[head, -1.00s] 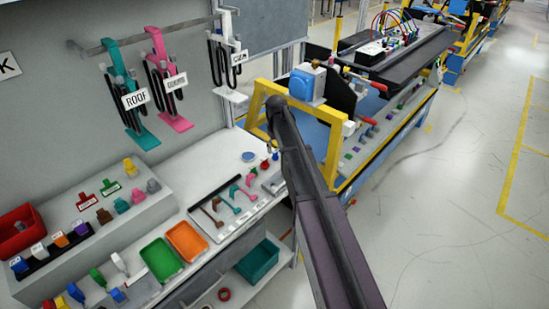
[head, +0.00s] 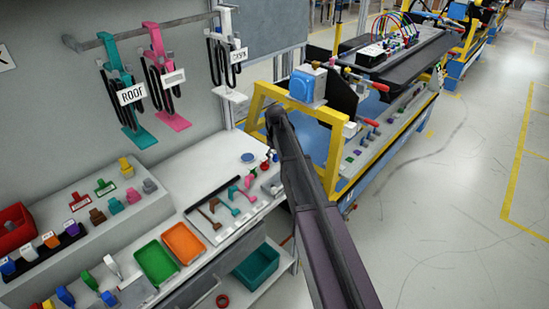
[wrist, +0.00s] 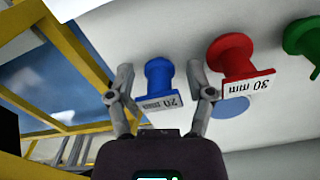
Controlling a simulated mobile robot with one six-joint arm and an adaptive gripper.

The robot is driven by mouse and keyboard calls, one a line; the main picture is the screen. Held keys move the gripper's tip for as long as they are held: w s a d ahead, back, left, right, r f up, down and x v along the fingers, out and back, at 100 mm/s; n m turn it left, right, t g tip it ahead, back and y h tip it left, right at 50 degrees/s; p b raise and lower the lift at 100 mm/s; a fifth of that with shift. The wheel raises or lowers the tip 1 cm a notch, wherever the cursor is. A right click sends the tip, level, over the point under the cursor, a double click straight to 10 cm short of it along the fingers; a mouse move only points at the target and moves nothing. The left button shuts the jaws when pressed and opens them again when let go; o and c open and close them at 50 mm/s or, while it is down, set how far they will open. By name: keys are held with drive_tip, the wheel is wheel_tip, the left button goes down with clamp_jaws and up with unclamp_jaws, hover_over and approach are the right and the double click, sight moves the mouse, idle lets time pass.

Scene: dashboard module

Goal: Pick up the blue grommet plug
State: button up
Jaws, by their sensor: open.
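The blue grommet plug (wrist: 158,76), with a white "20 mm" label, stands on the white surface in the wrist view. My gripper (wrist: 165,92) is open, with one finger on each side of the plug in the picture. Contact with the plug cannot be told. A red plug (wrist: 231,53) labelled "30 mm" stands just right of the right finger. Part of a green plug (wrist: 303,40) shows at the right edge. In the head view my dark arm reaches to the far end of the white bench (head: 190,172), and the gripper is hard to make out there.
A yellow frame (head: 330,150) stands close right of the bench end. An orange tray (head: 184,243), a green tray (head: 157,263) and a board with hooks (head: 235,205) lie on the bench.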

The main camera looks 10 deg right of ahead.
drive_tip(key=c, duration=0.8)
wheel_tip(320, 180, up, 10)
drive_tip(key=p, duration=1)
idle(0.8)
clamp_jaws()
drive_tip(key=shift+d, duration=0.1)
